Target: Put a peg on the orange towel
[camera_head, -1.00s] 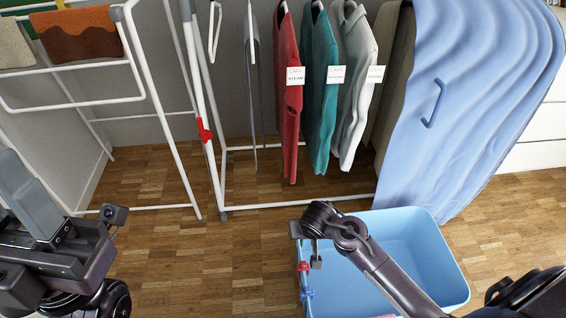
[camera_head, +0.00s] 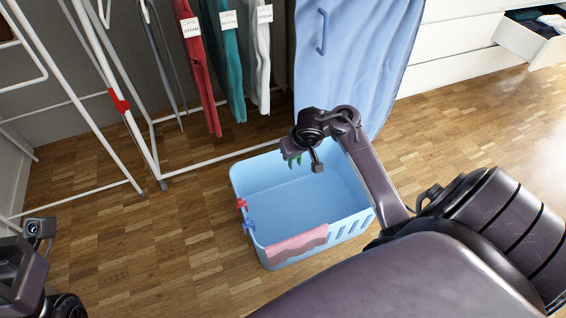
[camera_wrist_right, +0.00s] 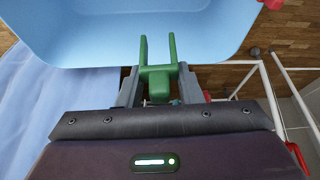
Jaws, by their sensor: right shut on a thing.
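A green two-pronged peg (camera_wrist_right: 158,76) is held between the grey fingers of my right gripper (camera_wrist_right: 159,92), prongs pointing away from the wrist. In the head view the right gripper (camera_head: 302,160) hangs over the blue basket, and a bit of the green peg (camera_head: 294,160) shows beneath it. A red peg (camera_head: 241,204) and a blue peg (camera_head: 248,226) are clipped on the basket's left rim. The orange towel is not clearly visible; at most a dark sliver of it shows at the top left edge. My left wrist is cut off at the left edge, its fingers out of view.
The blue basket (camera_head: 262,172) stands on the wooden floor with a pink cloth (camera_head: 298,244) over its near rim. A white drying rack (camera_head: 70,95) stands at left. An open drawer (camera_head: 535,38) is at top right.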

